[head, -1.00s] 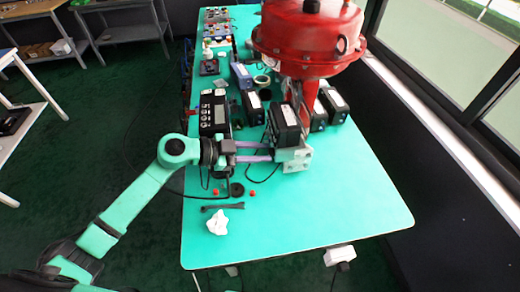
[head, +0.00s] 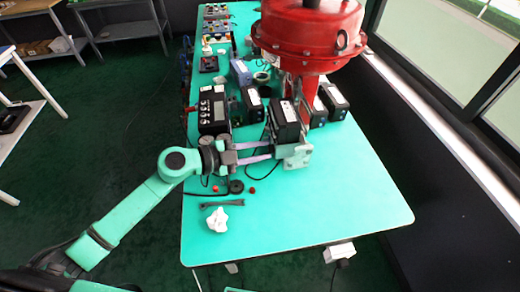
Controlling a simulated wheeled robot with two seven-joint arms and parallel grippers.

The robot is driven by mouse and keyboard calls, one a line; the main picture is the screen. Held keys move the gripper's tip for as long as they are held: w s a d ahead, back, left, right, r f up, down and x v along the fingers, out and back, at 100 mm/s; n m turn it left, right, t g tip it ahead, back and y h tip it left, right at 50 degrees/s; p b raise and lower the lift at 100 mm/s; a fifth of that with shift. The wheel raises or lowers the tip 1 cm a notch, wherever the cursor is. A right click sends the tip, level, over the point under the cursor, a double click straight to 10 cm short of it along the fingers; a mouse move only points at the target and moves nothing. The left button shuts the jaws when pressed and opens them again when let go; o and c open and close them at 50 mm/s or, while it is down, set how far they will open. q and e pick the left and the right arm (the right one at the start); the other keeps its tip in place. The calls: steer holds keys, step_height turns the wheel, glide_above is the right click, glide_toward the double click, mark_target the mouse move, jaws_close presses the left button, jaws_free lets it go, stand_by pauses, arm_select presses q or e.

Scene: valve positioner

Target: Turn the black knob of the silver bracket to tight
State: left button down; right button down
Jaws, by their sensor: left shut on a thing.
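The silver bracket (head: 296,156) is at the foot of a black positioner box (head: 284,122), near the middle of the teal table. My left gripper (head: 273,151) reaches in from the left. Its two pale purple fingers end at the bracket's left side, shut on the black knob. The knob is too small and too covered by the fingertips to make out, so its turn position cannot be told. My right gripper is not in view.
A red valve actuator (head: 308,35) stands behind the bracket. A black calibrator (head: 214,110) stands behind my left gripper. A white star-shaped piece (head: 217,219) and a dark wrench-like tool (head: 222,204) lie in front. The table's right front (head: 345,205) is clear.

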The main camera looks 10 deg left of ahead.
arm_select(q)
steer(key=c, duration=0.6)
jaws_free()
steer(key=shift+c, duration=0.2)
steer(key=b+v, duration=0.2)
steer(key=v, duration=1.2)
steer(key=shift+s+a+b, duration=0.2)
steer(key=shift+a+b, duration=0.1)
steer(key=shift+b, duration=0.1)
